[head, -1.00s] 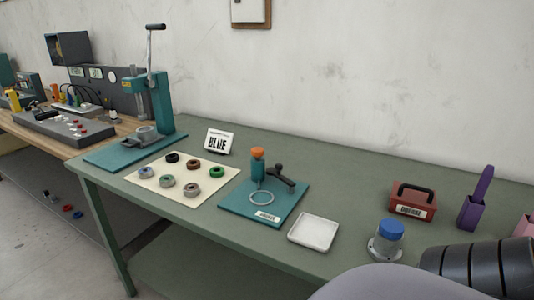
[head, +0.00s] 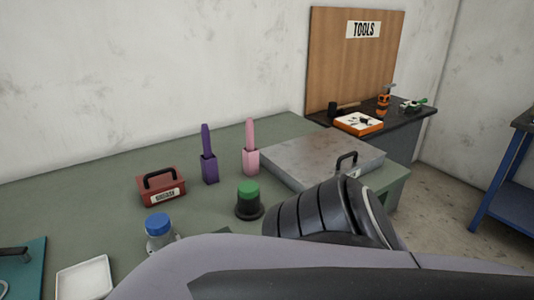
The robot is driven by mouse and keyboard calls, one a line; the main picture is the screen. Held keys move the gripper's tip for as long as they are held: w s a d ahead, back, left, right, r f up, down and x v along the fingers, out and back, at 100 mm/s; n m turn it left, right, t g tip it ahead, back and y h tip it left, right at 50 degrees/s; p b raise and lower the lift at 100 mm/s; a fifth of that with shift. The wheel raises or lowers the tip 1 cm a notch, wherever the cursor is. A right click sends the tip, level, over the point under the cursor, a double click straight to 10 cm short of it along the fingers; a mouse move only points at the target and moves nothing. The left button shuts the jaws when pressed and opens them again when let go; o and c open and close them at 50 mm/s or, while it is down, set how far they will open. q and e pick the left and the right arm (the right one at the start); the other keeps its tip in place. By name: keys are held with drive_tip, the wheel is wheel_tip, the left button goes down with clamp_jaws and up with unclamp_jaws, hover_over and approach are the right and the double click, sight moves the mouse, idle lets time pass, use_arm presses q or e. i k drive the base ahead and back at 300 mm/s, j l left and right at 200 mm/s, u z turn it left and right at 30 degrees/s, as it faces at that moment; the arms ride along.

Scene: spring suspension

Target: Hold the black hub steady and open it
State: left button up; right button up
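The black hub (head: 249,213) stands upright on the green workbench in the head view, with a green cap (head: 248,190) on top of its dark body. A second hub (head: 160,240), grey with a blue cap, stands to its left and nearer to me. One of my arm links, pale grey with a black ribbed part, crosses the lower right of the view and hides the bench in front of the black hub. Neither of my grippers shows.
A red box (head: 162,188) with a black handle, a purple holder (head: 209,168) and a pink holder (head: 251,160) stand behind the hubs. A flat metal plate (head: 310,160) with a handle lies to the right. A white tray (head: 84,278) is at lower left.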

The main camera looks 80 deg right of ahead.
sight(252, 209)
drive_tip(key=z, duration=1.3)
